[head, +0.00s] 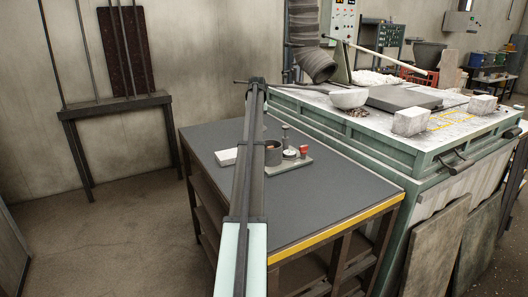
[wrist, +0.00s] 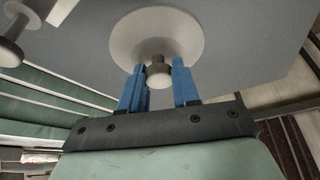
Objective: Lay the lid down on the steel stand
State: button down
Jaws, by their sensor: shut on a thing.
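The lid (wrist: 125,42) is a pale round disc with a short grey knob, and it shows in the wrist view. My gripper (wrist: 158,77) has its blue fingers on both sides of the knob and is shut on it. A grey surface lies behind the lid; I cannot tell how far apart the two are. In the head view my arm hides the gripper and the lid. I cannot pick out the steel stand for certain. A pale post with a round flange (wrist: 10,54) shows at the upper left of the wrist view.
The green furnace bench (head: 372,155) stands on the right, with a white bowl (head: 349,98) on top. The table's front is clear.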

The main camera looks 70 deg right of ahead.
jog(key=shift+f, duration=4.95)
jog(key=shift+f, duration=0.1)
jog(key=c, duration=0.8)
grip_release()
jog(key=v, duration=1.2)
